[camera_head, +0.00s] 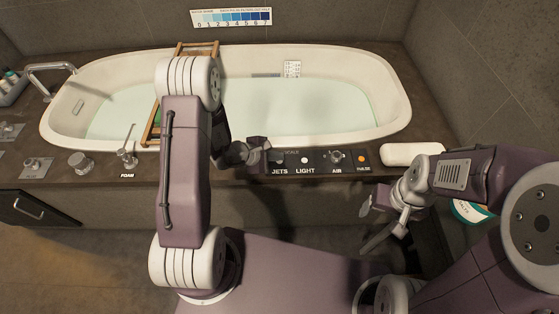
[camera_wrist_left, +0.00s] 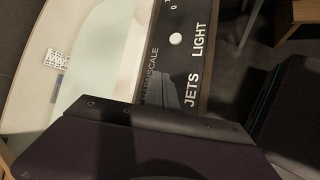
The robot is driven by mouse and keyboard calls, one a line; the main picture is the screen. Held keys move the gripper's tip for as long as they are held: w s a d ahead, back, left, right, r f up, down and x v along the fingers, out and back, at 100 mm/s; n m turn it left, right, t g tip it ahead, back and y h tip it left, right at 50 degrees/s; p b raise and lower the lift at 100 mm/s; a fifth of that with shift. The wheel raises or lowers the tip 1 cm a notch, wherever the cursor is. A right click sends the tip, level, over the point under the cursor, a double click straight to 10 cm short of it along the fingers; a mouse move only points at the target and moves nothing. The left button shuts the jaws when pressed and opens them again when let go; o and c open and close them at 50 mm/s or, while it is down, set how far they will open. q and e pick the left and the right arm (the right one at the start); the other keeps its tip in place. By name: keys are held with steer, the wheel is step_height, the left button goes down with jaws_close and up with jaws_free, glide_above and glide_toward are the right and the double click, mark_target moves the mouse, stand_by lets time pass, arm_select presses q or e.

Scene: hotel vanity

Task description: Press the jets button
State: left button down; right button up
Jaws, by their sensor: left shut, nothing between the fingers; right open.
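The control panel (camera_head: 320,170) on the front ledge of the tub carries the labels JETS, LIGHT, AIR and PULSE. The jets button (camera_head: 277,156) is a dark spot above the JETS label, just right of my left gripper. My left gripper (camera_head: 262,149) is shut and empty, close over the panel's left end; I cannot tell whether it touches the button. In the left wrist view the JETS label shows on the panel (camera_wrist_left: 185,65), and the button is not clear there. My right gripper (camera_head: 371,222) is open and empty, in front of the ledge at the right.
The white light button (camera_head: 304,159), the air knob (camera_head: 337,157) and the orange pulse button (camera_head: 361,159) sit to the right. A filled bathtub (camera_head: 380,70) lies behind, with a wooden tray (camera_head: 150,135) across it. A rolled white towel (camera_head: 400,152) lies right of the panel.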

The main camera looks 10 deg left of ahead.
arm_select(q)
steer(key=shift+f+b, duration=0.35)
steer(key=shift+b, duration=0.1)
stand_by(0.3)
steer(key=shift+r, duration=0.15)
steer(key=shift+r+p, duration=0.4)
steer(key=shift+r, duration=0.25)
steer(key=shift+r, duration=0.1)
steer(key=shift+r+p, duration=1.65)
steer(key=shift+r, duration=0.85)
steer(key=shift+f, duration=0.1)
